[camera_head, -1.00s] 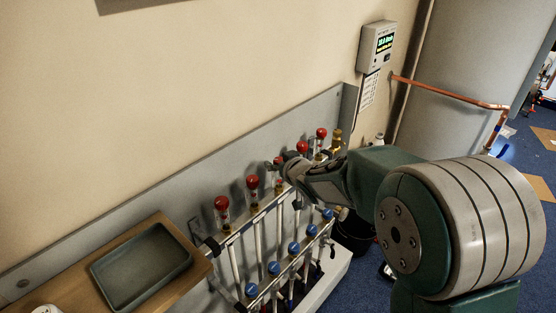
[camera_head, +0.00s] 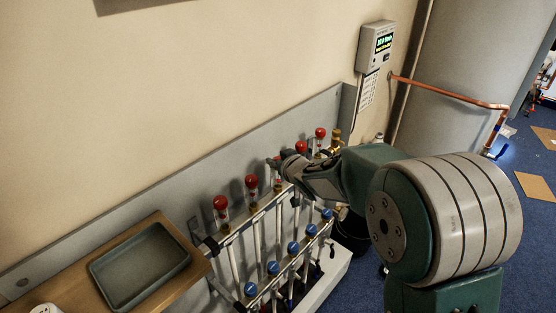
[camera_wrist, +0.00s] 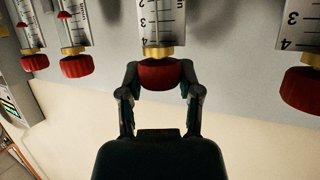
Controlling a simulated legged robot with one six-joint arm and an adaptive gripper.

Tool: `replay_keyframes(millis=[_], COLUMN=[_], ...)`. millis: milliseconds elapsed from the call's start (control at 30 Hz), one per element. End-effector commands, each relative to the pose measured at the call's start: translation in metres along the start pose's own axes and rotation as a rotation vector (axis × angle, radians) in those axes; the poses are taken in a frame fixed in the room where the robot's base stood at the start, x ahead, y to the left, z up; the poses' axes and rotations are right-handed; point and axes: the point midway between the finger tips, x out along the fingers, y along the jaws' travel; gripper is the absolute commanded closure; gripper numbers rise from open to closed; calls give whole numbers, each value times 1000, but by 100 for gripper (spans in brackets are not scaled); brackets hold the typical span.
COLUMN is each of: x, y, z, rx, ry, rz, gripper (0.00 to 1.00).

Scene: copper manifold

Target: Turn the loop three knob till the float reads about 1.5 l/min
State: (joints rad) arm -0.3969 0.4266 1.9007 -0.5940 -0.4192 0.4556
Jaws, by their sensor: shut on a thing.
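My gripper (camera_wrist: 160,88) is shut on the red knob (camera_wrist: 158,74) in the middle of the wrist view, one finger on each side. This knob sits on a brass collar at the end of a clear scaled tube (camera_wrist: 162,18), with 2 and 3 readable, upside down. I cannot make out its float or reading there. In the camera_head view my gripper (camera_head: 283,165) is at the third meter from the left and hides its knob.
Neighbouring red knobs (camera_head: 251,181) and (camera_head: 301,147) stand close on both sides. Blue caps (camera_head: 293,248) line the lower rail. A grey tray (camera_head: 140,266) lies on a wooden shelf at left. A wall display (camera_head: 384,43) is lit but too small to read.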

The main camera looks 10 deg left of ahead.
Motion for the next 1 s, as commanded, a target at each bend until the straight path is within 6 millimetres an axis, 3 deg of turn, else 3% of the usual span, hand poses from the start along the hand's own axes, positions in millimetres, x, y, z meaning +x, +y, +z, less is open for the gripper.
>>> replay_keyframes(millis=[1000], x=[0], y=[0], z=[-1], rx=[-123], ry=[1], rz=[-297], gripper=[100])
